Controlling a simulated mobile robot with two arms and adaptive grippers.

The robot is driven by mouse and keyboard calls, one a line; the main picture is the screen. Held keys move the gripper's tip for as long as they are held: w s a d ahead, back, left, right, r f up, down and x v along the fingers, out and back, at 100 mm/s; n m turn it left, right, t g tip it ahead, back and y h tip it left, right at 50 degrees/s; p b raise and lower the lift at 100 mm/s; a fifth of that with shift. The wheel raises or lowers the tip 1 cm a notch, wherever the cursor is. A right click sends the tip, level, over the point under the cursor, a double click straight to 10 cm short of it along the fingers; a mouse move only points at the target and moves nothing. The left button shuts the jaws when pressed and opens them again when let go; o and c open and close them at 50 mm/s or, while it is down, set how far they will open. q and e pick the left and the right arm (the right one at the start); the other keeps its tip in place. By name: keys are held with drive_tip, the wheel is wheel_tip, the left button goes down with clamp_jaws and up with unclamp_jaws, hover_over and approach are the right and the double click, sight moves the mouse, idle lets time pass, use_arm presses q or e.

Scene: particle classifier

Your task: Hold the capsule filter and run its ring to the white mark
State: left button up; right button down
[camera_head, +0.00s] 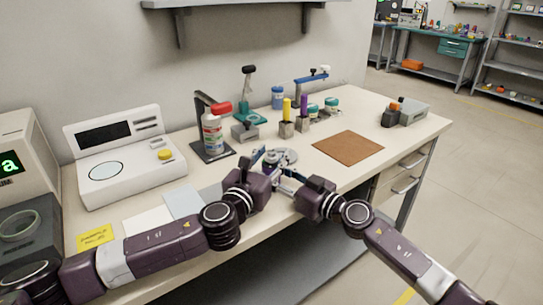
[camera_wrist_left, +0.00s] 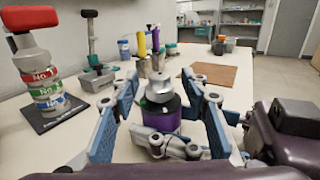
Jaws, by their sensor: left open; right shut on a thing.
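The capsule filter (camera_wrist_left: 163,117) stands upright in the left wrist view, with a grey stepped top, a dark green-tinted band and a purple lower body. In the head view its top (camera_head: 270,158) shows between my grippers. My left gripper (camera_wrist_left: 158,92) is open, its blue-padded fingers on either side of the filter and apart from it. It also shows in the head view (camera_head: 262,155). My right gripper (camera_head: 281,175) comes in from the right and is shut on the filter, low down. The ring's exact edge and the white mark cannot be made out.
A grey round fixture (camera_head: 287,155) lies just behind the filter. A red-capped bottle stack (camera_head: 213,131), yellow and purple posts (camera_head: 287,113) and a clamp stand (camera_head: 247,120) stand behind. A brown mat (camera_head: 348,148) lies clear at right. A white instrument (camera_head: 122,158) stands left.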

use_arm(q)
clamp_jaws()
drive_tip(key=shift+m+h, duration=0.3)
drive_tip(key=shift+w+a+m+g+h, duration=0.1)
drive_tip(key=shift+m+g+h, duration=0.65)
drive_tip(key=shift+h, duration=0.35)
drive_tip(key=m+g+h, duration=0.3)
drive_tip(key=h, duration=0.1)
drive_tip(key=shift+w+r, duration=0.1)
drive_tip(key=shift+w+m+g+h, duration=0.1)
drive_tip(key=shift+m+g+h, duration=0.8)
drive_tip(key=shift+m+g, duration=0.6)
drive_tip(key=shift+m+g+h, duration=0.9)
drive_tip(key=shift+m+g, duration=0.15)
drive_tip(key=shift+g, duration=1)
drive_tip(key=shift+m+g, duration=0.4)
drive_tip(key=shift+g, duration=0.1)
